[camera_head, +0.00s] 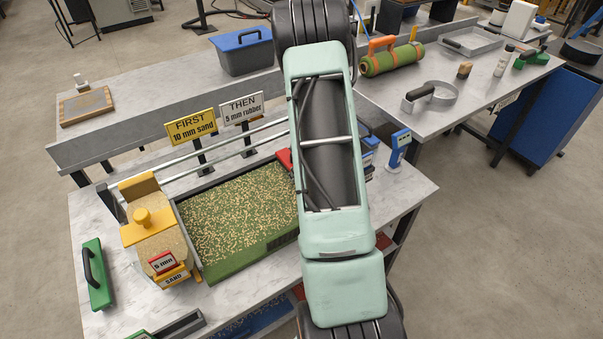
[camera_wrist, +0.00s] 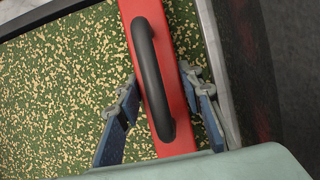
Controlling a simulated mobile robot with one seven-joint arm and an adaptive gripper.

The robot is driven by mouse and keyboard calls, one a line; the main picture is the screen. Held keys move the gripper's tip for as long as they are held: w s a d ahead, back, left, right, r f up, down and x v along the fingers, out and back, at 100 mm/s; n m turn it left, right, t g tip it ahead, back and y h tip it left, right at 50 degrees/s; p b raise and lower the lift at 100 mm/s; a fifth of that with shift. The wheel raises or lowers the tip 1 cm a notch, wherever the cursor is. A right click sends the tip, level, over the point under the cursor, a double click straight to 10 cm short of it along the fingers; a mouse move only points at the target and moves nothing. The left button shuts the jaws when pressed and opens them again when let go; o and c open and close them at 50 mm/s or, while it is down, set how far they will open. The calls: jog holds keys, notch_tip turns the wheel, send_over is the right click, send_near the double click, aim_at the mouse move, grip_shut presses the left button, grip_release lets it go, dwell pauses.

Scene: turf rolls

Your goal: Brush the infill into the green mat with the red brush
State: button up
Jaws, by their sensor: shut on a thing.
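The green mat (camera_head: 243,262) lies in a dark-edged tray on the front table, its top strewn with tan infill grains (camera_head: 235,212). The red brush (camera_head: 284,158) shows only at one end in the head view, at the mat's far right; my arm hides the rest. In the wrist view the red brush (camera_wrist: 175,146) lies over the mat's side near the tray edge. My gripper (camera_wrist: 160,88) is shut on its black handle (camera_wrist: 151,70), one finger on each side. Whether the bristles touch the mat is hidden.
A yellow sand spreader (camera_head: 152,230) stands left of the mat, with a green-backed tool (camera_head: 97,273) further left. Two signs (camera_head: 191,126) and metal rails stand behind the mat. A blue-and-white device (camera_head: 398,150) is at the right.

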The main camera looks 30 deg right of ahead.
jog(key=shift+r+p, duration=2.45)
jog(key=shift+r, duration=0.6)
